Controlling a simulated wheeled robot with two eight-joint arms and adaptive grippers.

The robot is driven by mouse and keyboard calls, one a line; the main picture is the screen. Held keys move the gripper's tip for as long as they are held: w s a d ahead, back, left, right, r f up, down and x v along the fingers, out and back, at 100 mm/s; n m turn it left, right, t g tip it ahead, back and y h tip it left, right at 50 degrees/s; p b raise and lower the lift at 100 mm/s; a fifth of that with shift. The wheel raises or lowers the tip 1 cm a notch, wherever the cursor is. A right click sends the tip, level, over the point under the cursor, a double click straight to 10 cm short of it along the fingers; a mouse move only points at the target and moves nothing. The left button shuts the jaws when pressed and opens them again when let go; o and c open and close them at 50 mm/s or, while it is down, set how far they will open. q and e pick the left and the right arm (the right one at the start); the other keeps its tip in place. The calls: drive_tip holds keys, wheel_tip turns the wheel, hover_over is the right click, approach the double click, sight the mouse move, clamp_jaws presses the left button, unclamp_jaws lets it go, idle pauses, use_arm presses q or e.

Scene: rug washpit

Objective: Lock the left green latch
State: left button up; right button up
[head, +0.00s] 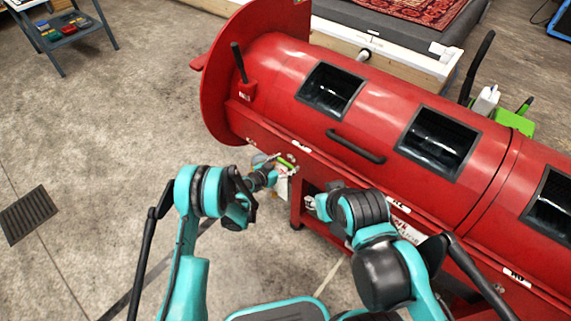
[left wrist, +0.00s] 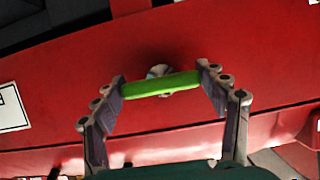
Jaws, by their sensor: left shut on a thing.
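The left green latch (left wrist: 160,85) is a green bar on a silver pivot against the red machine. In the left wrist view it spans between the two fingertips of my left gripper (left wrist: 161,84), which is shut on it. In the head view my left gripper (head: 284,164) is small at the lower left front of the red drum machine (head: 290,62), and only a little green shows there. My right gripper (head: 316,205) is mostly hidden behind my right arm, near the machine's lower frame, and its fingers cannot be made out.
The machine has dark window openings (head: 330,90) and a black handle (head: 355,146) on its front. A black lever (head: 239,62) stands at its left end. A small cart (head: 72,36) stands at the far left. The concrete floor on the left is mostly clear, with a drain grate (head: 27,214).

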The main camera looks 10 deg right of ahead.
sight(286, 162)
use_arm(q)
drive_tip(key=o, duration=1.2)
drive_tip(key=shift+c, duration=0.2)
wheel_tip(286, 162, up, 10)
